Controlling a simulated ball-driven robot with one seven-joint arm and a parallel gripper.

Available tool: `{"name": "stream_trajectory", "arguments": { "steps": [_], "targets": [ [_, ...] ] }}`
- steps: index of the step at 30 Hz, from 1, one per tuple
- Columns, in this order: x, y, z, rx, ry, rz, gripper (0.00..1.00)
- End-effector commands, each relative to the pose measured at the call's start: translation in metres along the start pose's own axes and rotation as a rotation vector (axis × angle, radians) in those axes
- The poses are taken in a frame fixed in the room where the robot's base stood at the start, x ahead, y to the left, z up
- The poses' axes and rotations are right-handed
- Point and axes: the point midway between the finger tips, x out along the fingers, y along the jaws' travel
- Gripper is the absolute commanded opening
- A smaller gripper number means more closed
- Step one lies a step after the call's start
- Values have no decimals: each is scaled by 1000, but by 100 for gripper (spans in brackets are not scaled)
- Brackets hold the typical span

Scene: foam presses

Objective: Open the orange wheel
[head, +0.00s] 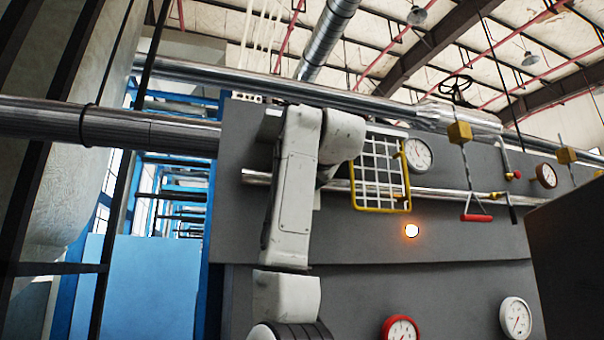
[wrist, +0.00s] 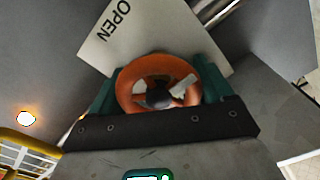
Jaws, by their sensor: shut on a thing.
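The orange wheel (wrist: 128,90) is a small round handwheel with a dark hub, in the middle of the wrist view. My gripper (wrist: 158,82) is shut on it, with a green finger on each side of the rim. A pale plate with the word OPEN (wrist: 118,22) sits behind the wheel, tilted in this view. In the head view my pale arm reaches up in front of the grey press. The wheel and my gripper's fingers are hidden there.
The grey press (head: 470,262) carries several gauges, a yellow-framed wire guard (head: 381,172) right of my arm and a lit orange lamp (head: 411,230). A red-handled pull (head: 476,217) hangs further right. A thick pipe (head: 110,125) crosses at left.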

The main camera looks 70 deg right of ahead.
Motion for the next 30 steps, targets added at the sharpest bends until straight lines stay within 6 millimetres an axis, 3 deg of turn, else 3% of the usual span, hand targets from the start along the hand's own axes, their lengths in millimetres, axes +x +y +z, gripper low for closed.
{"name": "stream_trajectory", "arguments": {
  "steps": [5,6,11,22,30],
  "targets": [
    [2,3,4,1,-9,7,49],
    [2,2,4,1,-9,6,84],
    [1,2,2,1,-6,4,99],
    [-8,1,2,2,-1,0,100],
    [-56,2,4,3,0,-2,100]
  ]
}}
